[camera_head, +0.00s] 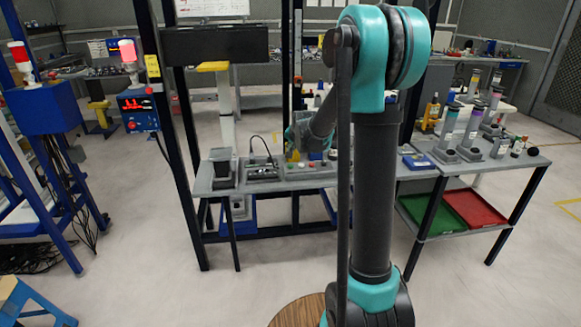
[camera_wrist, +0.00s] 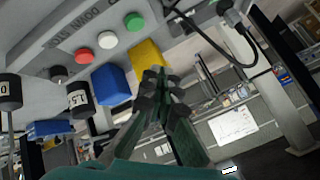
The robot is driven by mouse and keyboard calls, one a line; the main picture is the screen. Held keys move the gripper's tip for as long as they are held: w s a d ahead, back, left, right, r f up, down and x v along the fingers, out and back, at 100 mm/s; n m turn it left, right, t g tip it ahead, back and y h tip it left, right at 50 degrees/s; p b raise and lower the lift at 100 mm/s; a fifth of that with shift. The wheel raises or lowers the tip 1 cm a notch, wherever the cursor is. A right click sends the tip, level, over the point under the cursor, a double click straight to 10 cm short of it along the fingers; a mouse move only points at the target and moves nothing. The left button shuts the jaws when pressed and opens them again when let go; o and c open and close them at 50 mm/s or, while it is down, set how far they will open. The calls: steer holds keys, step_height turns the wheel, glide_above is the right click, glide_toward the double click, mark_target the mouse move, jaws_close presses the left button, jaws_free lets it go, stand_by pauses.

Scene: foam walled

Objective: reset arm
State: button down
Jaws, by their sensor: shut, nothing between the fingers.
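My arm stands upright in the middle of the head view, with a teal elbow at the top. Its forearm reaches away over the grey workbench (camera_head: 270,181), and the gripper end is too small and covered to make out there. In the wrist view my gripper (camera_wrist: 163,82) is shut, its dark fingertips together and empty. The tips appear over the lower edge of a yellow block (camera_wrist: 147,55); I cannot tell whether they touch it. A blue block (camera_wrist: 110,86) lies to the left of the yellow one.
Red (camera_wrist: 83,55), white (camera_wrist: 107,40) and green (camera_wrist: 133,21) buttons line a grey panel. Dark labelled cylinders (camera_wrist: 80,100) stand at the left. In the head view, green (camera_head: 432,214) and red (camera_head: 474,208) trays lie on a lower shelf. Dark posts frame the bench; floor in front is open.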

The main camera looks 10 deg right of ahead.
steer(key=s+d+f+n+g, duration=0.1)
steer(key=s+f+n, duration=0.1)
steer(key=s, duration=1.1)
steer(key=s+d+f+n+g, duration=0.1)
steer(key=s+f, duration=0.4)
steer(key=s, duration=0.9)
steer(key=s+d+f+n+g+h, duration=0.1)
steer(key=s+d+f+n+g, duration=0.1)
steer(key=s, duration=1.2)
steer(key=f+n+g, duration=0.1)
steer(key=n, duration=0.1)
steer(key=shift+f+n, duration=0.25)
steer(key=shift+n, duration=0.15)
